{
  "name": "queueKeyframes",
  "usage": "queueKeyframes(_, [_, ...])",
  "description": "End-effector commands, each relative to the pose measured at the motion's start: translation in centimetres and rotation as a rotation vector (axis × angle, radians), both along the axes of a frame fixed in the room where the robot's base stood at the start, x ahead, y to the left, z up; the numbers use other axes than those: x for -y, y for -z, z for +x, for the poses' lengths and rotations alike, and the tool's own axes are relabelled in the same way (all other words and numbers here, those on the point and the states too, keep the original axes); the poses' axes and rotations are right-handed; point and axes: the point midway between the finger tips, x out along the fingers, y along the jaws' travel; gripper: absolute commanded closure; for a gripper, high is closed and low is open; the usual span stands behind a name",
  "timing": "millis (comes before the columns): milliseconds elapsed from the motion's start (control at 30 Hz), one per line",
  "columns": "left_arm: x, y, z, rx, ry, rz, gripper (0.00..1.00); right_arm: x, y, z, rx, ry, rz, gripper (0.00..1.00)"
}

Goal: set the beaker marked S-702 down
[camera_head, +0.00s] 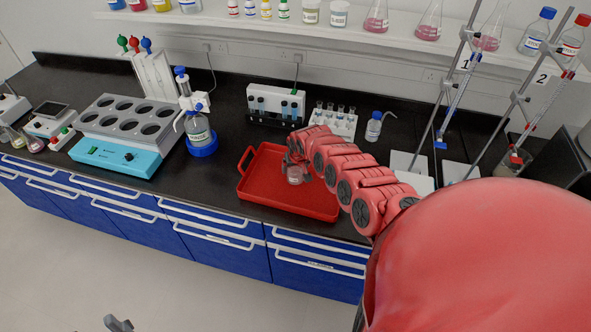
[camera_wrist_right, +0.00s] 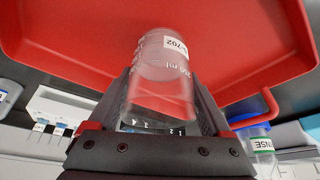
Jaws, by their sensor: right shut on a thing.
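In the head view the beaker (camera_head: 295,176) hangs below the right gripper (camera_head: 294,160), over the red tray (camera_head: 265,197). The tray's red floor (camera_wrist_right: 85,50) fills the wrist view behind the beaker. I cannot tell whether its base touches the tray. A grey tip, seemingly my left gripper (camera_head: 119,324), shows at the bottom edge; its jaws are unclear.
Behind the tray stand a white rack with blue tubes (camera_head: 276,104), a vial rack (camera_head: 333,121) and a wash bottle (camera_head: 374,127). A bottle on a blue base (camera_head: 201,143) is to the left; burette stands (camera_head: 409,163) are to the right. The tray's visible floor is clear around the beaker.

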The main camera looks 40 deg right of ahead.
Motion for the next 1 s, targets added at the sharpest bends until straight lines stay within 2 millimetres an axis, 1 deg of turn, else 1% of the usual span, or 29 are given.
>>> queueKeyframes(33, [0.0,0.1,0.0,0.0,0.0,0.0,0.5,-0.1,0.7,0.0,-0.001,-0.001,0.0,0.95])
queueKeyframes(133, [0.0,0.1,0.0,0.0,0.0,0.0,0.5,0.0,1.3,0.0,-0.001,0.0,-0.002,0.95])
queueKeyframes(433, [0.0,0.1,0.0,0.0,0.0,0.0,0.5,0.1,1.5,0.0,0.0,-0.001,-0.004,0.95])
queueKeyframes(567, [0.0,0.4,0.0,0.0,0.0,0.0,0.5,0.1,1.9,0.0,-0.001,-0.001,-0.003,0.95])
queueKeyframes(600, [0.0,0.3,0.0,0.0,0.0,0.0,0.5,0.1,1.8,0.0,-0.001,-0.001,-0.003,0.12])
queueKeyframes(667, [0.0,0.3,0.0,0.0,0.0,0.0,0.5,0.1,1.8,0.0,-0.001,-0.001,-0.003,0.01])
queueKeyframes(867, [0.0,0.3,0.0,0.0,0.0,0.0,0.5,0.1,1.8,0.0,-0.001,0.0,-0.003,0.0])
queueKeyframes(1000, [0.0,-0.1,0.0,0.0,0.0,0.0,0.5,0.2,1.2,-0.1,-0.001,0.001,-0.003,0.0])
